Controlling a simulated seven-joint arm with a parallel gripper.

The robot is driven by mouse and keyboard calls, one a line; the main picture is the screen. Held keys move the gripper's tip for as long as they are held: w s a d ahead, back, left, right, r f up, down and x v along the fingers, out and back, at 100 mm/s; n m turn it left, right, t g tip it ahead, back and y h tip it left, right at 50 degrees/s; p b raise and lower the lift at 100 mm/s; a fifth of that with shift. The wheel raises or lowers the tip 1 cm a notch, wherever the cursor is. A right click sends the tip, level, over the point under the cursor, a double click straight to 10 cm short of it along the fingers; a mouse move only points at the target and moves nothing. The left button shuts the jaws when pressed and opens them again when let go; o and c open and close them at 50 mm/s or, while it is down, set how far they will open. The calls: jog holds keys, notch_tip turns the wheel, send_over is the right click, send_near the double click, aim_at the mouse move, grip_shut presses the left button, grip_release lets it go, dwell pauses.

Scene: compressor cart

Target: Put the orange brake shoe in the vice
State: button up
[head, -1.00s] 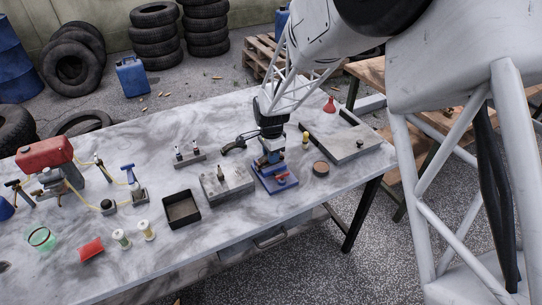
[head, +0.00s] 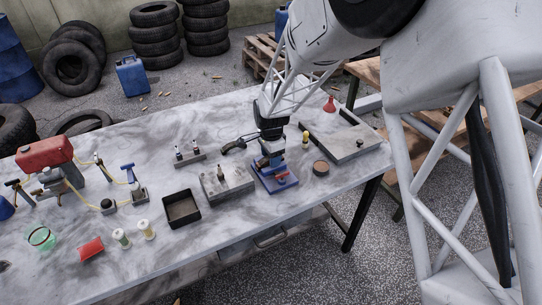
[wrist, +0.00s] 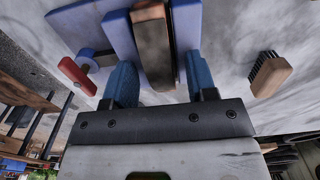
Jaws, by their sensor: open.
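The blue vice (head: 277,181) stands on the grey table's right part; its red handle shows in the wrist view (wrist: 78,76). In the wrist view a dark piece with orange-brown edges, seemingly the brake shoe (wrist: 153,45), stands between the blue vice jaws. How deep it sits, and whether both jaws touch it, I cannot tell. My gripper (wrist: 161,82) is open, with one blue finger on each side of the piece and gaps visible. In the head view my gripper (head: 270,140) is right above the vice and largely hides the piece.
A wooden brush (wrist: 272,74) lies right of the vice in the wrist view. A grey block (head: 228,184) and a black tray (head: 181,208) stand left of the vice. A flat grey plate (head: 345,140) and a red funnel (head: 330,105) are to the right.

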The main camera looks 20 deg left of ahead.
notch_tip(320, 180, up, 12)
jog(key=shift+r, duration=0.15)
dwell(0.7)
dwell(0.7)
